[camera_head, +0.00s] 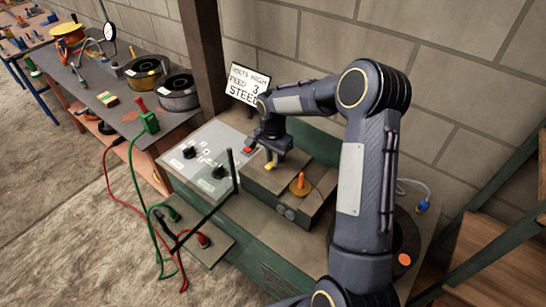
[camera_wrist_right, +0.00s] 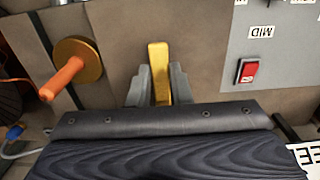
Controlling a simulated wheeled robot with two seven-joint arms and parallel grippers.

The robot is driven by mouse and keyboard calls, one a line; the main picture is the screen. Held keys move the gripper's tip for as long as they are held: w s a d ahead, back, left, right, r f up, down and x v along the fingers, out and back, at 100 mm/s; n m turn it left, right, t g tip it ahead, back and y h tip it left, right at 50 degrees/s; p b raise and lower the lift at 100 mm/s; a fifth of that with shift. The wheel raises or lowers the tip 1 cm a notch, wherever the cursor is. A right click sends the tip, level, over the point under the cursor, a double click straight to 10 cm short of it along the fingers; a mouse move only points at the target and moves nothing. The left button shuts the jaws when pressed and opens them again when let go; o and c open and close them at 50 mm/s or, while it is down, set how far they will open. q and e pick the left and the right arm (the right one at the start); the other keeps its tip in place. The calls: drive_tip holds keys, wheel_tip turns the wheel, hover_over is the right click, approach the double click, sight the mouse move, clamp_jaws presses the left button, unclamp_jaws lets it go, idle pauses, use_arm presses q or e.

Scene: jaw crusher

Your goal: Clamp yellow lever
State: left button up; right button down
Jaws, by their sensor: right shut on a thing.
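The yellow lever (camera_wrist_right: 159,60) stands between the two grey fingers of my right gripper (camera_wrist_right: 159,84) in the right wrist view, with its top end showing beyond them. The right gripper is shut on the lever. In the head view the right gripper (camera_head: 272,152) reaches down onto the machine's top, and only a small yellow end of the lever (camera_head: 270,166) shows below it. The rest of the lever is hidden by the gripper. My left gripper is not in view.
An orange handle (camera_head: 300,184) on a round base sits beside the lever. A red switch (camera_wrist_right: 246,73) is on the grey panel (camera_head: 217,146). A sign (camera_head: 246,84) stands behind. A black bar (camera_head: 205,218) crosses the front. A bench with reels (camera_head: 178,92) is at left.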

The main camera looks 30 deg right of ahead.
drive_tip(key=shift+w, duration=0.1)
drive_tip(key=shift+w+a+f+m+b, duration=0.1)
drive_tip(key=shift+w+a+m+b, duration=0.2)
drive_tip(key=shift+m+b, duration=0.55)
drive_tip(key=shift+w+m+b, duration=0.4)
drive_tip(key=shift+m, duration=0.45)
drive_tip(key=shift+w+m, duration=0.45)
drive_tip(key=shift+m, duration=0.45)
drive_tip(key=shift+w+d+m, duration=0.1)
drive_tip(key=shift+w+m, duration=0.25)
drive_tip(key=shift+m, duration=0.65)
drive_tip(key=m, duration=0.1)
drive_tip(key=w+m, duration=0.1)
drive_tip(key=m, duration=0.1)
drive_tip(key=d+m, duration=0.1)
drive_tip(key=shift+w+r, duration=0.2)
drive_tip(key=shift+w, duration=0.2)
drive_tip(key=m, duration=0.2)
drive_tip(key=w+d+m+p, duration=0.1)
drive_tip(key=shift+m, duration=0.4)
drive_tip(key=shift+w+d+m+p, duration=0.15)
drive_tip(key=shift+d+m+p, duration=0.1)
drive_tip(key=shift+m, duration=0.45)
drive_tip(key=shift+w+d+m+p, duration=0.15)
drive_tip(key=shift+d+m+p, duration=0.1)
drive_tip(key=shift+m, duration=0.45)
